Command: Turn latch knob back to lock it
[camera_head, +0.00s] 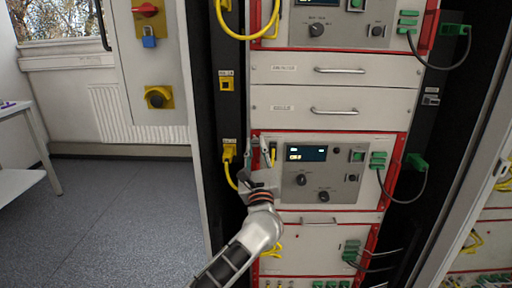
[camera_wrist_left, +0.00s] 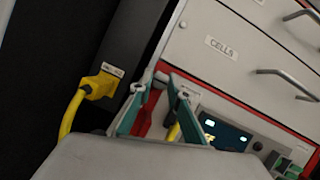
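The lower cycler unit (camera_head: 345,165) has a grey front with a lit display (camera_head: 306,153), two dark round knobs (camera_head: 301,180) and a red frame. My left gripper (camera_head: 261,143) is at the upper left corner of this unit. In the left wrist view its two fingers (camera_wrist_left: 157,84) stand apart, with a strip of red frame and a yellow plug lead (camera_wrist_left: 173,132) seen between or behind them. The gripper is open. I cannot make out a latch knob for certain; the fingers cover part of that corner. My right gripper is in neither view.
A yellow plug and cable (camera_head: 229,151) sit on the dark rack post left of the gripper. Drawers with bar handles (camera_head: 335,111) are above. Green connectors with a dark cable (camera_head: 416,162) are at the right. Open floor (camera_head: 120,215) lies left.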

